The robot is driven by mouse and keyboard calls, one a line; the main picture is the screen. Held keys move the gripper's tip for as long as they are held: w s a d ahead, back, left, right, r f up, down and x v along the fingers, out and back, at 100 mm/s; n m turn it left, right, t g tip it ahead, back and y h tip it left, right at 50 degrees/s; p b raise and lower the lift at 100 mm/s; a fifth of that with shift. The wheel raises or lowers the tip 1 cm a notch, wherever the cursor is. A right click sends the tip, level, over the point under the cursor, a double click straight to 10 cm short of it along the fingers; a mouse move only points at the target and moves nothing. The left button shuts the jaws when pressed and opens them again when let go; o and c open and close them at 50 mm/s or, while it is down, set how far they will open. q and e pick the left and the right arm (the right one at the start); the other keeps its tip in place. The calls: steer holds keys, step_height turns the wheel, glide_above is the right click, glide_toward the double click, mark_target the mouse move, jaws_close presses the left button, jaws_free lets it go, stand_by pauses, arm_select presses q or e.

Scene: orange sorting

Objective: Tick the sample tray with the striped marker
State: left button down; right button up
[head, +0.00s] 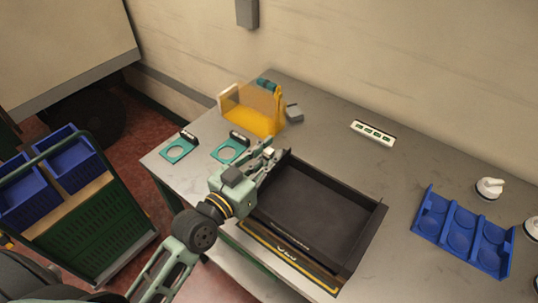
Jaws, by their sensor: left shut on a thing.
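My left gripper (272,153) is at the left back corner of a black open tray (372,240). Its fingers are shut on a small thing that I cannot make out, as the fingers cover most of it. I cannot tell whether it is the striped marker, and I see no striped marker lying elsewhere. A blue tray (447,222) with several round wells lies on the table at the right, well apart from the gripper; its wells look empty. I cannot tell which tray is the sample tray. My right gripper is not in view.
A clear yellow box (250,121) stands behind the gripper. Teal holders with round holes (178,152) (226,155) lie to its left. A white strip with green squares (373,133) lies at the back. A white knobbed object (490,188) stands at right. Blue crates (73,158) sit on a green cart.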

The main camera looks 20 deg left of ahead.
arm_select(q)
steer(key=shift+x, duration=0.8)
steer(key=shift+s+a+p, duration=0.2)
steer(key=shift+s+p, duration=0.25)
steer(key=shift+s, duration=0.1)
stand_by(0.9)
step_height(320, 180, up, 7)
steer(key=p, duration=0.7)
steer(key=shift+r, duration=0.1)
stand_by(0.5)
